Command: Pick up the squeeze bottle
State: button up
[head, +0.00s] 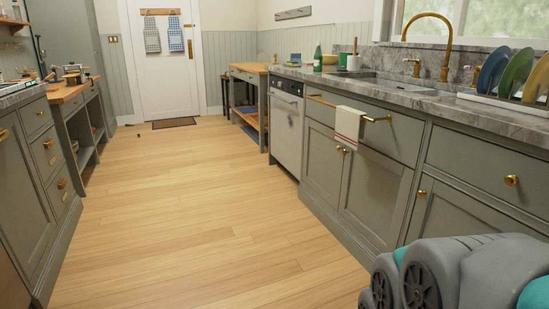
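A small green bottle (317,57) with a light label stands upright on the grey stone counter (400,92), left of the sink. It is the only thing here that looks like the squeeze bottle, but it is too small to be sure. My gripper is not in view. Only grey and teal links of my own arm show at the lower right, far from the bottle.
Wooden floor (200,200) lies clear between the two cabinet rows. A gold faucet (446,45) rises behind the sink (395,84). A rack with plates (490,72) stands at right. A towel (347,126) hangs on a gold bar. A wooden side table (250,68) stands farther back.

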aim_at(318, 57)
jog(key=i, duration=2.2)
